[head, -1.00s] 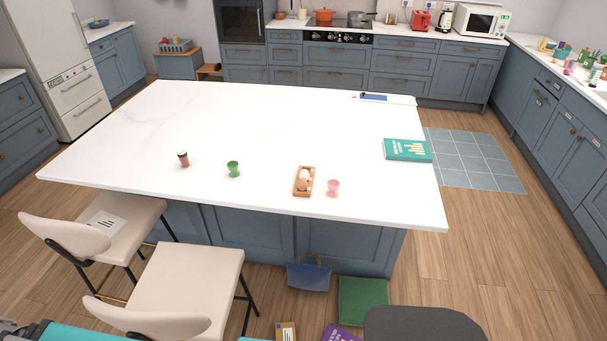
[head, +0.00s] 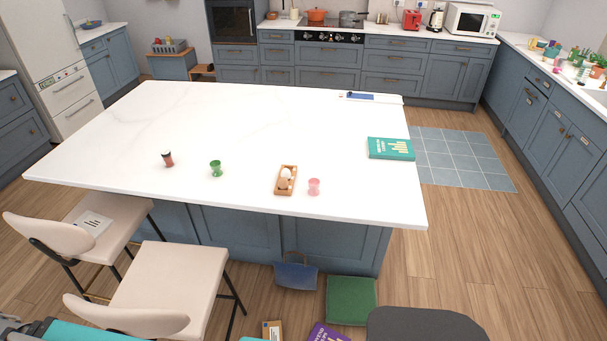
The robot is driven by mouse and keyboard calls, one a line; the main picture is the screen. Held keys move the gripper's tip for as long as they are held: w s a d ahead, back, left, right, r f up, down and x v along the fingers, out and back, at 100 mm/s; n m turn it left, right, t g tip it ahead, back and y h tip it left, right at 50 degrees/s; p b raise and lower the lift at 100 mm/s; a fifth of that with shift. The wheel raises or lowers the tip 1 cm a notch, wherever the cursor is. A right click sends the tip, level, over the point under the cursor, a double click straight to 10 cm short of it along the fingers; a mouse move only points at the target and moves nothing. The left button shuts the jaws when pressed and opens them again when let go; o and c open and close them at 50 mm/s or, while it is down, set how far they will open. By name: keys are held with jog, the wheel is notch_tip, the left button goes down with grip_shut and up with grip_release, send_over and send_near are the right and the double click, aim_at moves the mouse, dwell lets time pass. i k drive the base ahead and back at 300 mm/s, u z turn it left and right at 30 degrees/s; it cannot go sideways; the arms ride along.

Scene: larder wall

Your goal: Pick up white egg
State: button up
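A white egg (head: 286,173) sits in a small wooden egg tray (head: 278,191) near the front edge of the white island. Something smaller and brownish lies in the tray in front of it, too small to tell clearly. A pink egg cup (head: 314,187) stands just right of the tray and a green egg cup (head: 216,168) stands to its left. My gripper is not in view.
The island top (head: 250,130) is mostly clear. A teal book (head: 390,149) lies at its right. Two cream stools (head: 170,280) stand at its front left. A blue bag (head: 296,275) and a green cushion (head: 351,300) are on the floor in front.

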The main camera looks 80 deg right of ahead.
aim_at(286, 173)
jog(key=k, duration=1.75)
jog(key=z, duration=1.95)
jog(key=i, duration=0.6)
jog(key=z, duration=0.05)
